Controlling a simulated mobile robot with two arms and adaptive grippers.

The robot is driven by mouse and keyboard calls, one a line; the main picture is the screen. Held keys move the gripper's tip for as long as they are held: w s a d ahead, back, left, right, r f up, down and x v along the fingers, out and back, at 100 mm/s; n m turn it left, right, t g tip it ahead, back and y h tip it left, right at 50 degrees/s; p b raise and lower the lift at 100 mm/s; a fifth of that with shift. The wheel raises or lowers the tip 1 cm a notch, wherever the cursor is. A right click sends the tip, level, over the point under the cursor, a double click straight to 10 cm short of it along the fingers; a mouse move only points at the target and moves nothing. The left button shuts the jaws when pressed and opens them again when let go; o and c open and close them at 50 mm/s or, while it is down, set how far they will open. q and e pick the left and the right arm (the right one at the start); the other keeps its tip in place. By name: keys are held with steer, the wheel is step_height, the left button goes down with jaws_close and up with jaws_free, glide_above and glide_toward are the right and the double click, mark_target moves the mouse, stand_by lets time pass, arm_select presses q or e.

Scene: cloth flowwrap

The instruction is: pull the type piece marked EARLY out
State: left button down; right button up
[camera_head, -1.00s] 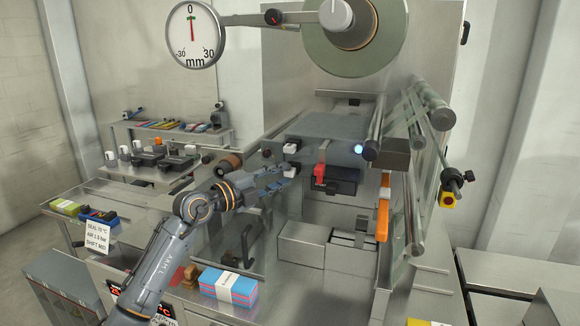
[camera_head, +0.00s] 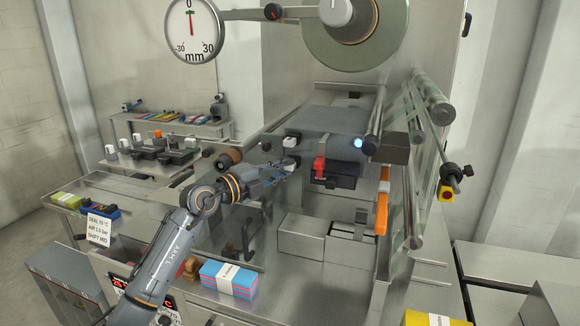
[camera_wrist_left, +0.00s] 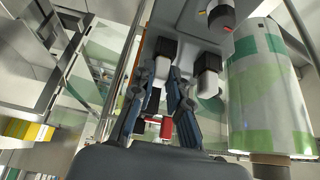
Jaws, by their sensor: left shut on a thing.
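Two white-faced type pieces with dark bodies project from the grey machine head, an upper one (camera_head: 290,141) and a lower one (camera_head: 289,162). No marking on either is readable, so I cannot tell which says EARLY. My left gripper (camera_head: 284,172) is at the lower piece. In the left wrist view the blue-padded fingers (camera_wrist_left: 167,74) are shut on one white-and-black piece (camera_wrist_left: 166,47), which appears still at the machine. The other white piece (camera_wrist_left: 208,84) stands apart, to the right of the fingers. My right gripper is not in view.
A red clamp (camera_head: 320,168) is close right of the pieces. A clear guard panel is below. A cloth stack (camera_head: 229,281) lies in front.

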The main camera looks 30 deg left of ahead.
arm_select(q)
steer(key=shift+s+d+p, duration=0.2)
steer(key=shift+s+p, duration=0.2)
steer(key=shift+s, duration=0.55)
steer(key=shift+s+d+p, duration=0.25)
steer(key=shift+s+p, duration=0.1)
steer(key=shift+s, duration=0.55)
steer(key=shift+s+d+p, duration=0.2)
steer(key=shift+s+p, duration=0.2)
steer(key=shift+s, duration=0.55)
